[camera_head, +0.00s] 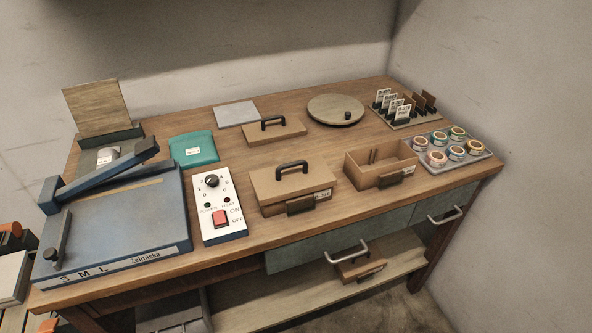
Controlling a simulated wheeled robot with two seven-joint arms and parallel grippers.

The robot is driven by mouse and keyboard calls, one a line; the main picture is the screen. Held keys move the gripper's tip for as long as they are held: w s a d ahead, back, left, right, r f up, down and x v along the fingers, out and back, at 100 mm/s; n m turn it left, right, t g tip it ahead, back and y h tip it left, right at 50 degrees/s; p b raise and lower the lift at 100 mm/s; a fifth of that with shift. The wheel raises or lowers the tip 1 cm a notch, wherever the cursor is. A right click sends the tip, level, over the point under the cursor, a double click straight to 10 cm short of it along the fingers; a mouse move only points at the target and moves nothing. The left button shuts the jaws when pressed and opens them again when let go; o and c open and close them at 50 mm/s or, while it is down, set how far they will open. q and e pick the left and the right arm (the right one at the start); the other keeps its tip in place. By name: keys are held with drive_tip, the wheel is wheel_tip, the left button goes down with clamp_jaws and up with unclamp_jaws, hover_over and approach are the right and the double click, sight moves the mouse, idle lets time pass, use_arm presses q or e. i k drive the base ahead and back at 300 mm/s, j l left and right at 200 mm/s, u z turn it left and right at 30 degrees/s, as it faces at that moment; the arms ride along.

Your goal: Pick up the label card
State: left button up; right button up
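Several small white cards with dark print, which look like label cards (404,112), stand upright in dark holders on a flat rack (382,111) at the back right of the workbench. Several brown slots or holders beside them on the rack hold no white card that I can see. I cannot tell which single card is meant, and the print is too small to read. Neither of my grippers is in view.
Bare wood lies between open box and round board.

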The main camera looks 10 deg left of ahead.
sight(402, 112)
drive_tip(key=l, duration=1.9)
drive_tip(key=i, duration=0.05)
